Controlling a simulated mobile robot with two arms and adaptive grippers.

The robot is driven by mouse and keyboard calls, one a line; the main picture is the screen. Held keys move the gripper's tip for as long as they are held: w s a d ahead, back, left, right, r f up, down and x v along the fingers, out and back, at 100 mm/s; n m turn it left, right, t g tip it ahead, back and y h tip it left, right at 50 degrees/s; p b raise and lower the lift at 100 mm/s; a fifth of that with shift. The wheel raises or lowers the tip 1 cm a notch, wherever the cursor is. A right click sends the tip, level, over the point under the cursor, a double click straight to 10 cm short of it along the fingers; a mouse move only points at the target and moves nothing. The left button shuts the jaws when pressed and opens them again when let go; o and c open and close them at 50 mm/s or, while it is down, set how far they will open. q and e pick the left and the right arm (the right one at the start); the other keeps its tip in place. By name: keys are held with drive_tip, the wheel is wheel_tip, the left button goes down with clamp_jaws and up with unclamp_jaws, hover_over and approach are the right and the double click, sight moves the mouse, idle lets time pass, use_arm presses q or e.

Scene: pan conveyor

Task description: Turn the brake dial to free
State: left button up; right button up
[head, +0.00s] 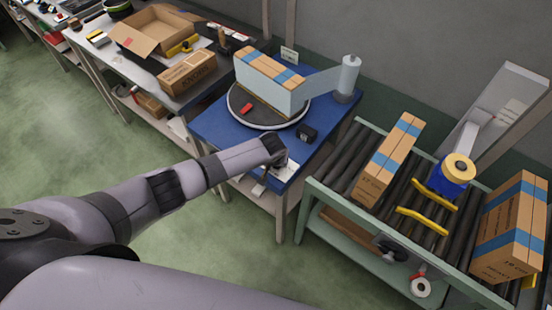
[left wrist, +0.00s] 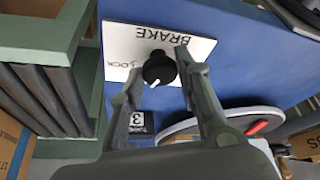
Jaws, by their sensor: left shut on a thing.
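The brake dial (left wrist: 158,68) is a black round knob with a white pointer line. It sits on a white plate (left wrist: 120,42) marked BRAKE, with the word LOCK at its left in the left wrist view. The pointer points down and slightly left in that view. My left gripper (left wrist: 155,78) is shut on the dial, one finger on each side. Any other mark on the plate is hidden by a finger. In the head view my left gripper (head: 275,155) is at the front right corner of the blue table, over the white plate (head: 286,171). My right gripper is not in view.
The blue table (head: 222,128) bears a round turntable (head: 243,118) with a red mark and a partly wrapped box stack (head: 268,86). A small black block (head: 306,134) stands near the dial. A green-framed roller conveyor (head: 335,212) with boxes stands close at the right.

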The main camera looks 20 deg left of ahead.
use_arm(q)
drive_tip(key=shift+d+n+y, duration=0.1)
drive_tip(key=shift+n+y, duration=0.2)
drive_tip(key=shift+n, duration=0.7)
drive_tip(key=shift+d+n+y, duration=0.1)
drive_tip(key=shift+n+y, duration=0.3)
drive_tip(key=shift+n, duration=0.5)
drive_tip(key=n, duration=0.1)
drive_tip(key=n+g+y+b, duration=0.1)
drive_tip(key=n, duration=0.1)
drive_tip(key=shift+w+f+n, duration=0.15)
drive_tip(key=shift+n, duration=0.15)
drive_tip(key=n+g+b, duration=0.1)
drive_tip(key=n+b, duration=0.1)
drive_tip(key=n+y+b, duration=0.1)
drive_tip(key=n+b, duration=0.1)
drive_tip(key=n, duration=0.1)
drive_tip(key=shift+w+d+g+b, duration=0.1)
drive_tip(key=shift+w+g+b, duration=0.1)
drive_tip(key=shift+g+b, duration=0.2)
drive_tip(key=n+g+b, duration=0.1)
drive_tip(key=n+b, duration=0.1)
drive_tip(key=shift+n+y, duration=0.3)
drive_tip(key=shift+w+n+b, duration=0.1)
drive_tip(key=shift+n+b, duration=0.2)
drive_tip(key=shift+b, duration=0.1)
drive_tip(key=shift+r, duration=0.2)
drive_tip(key=o, duration=1.1)
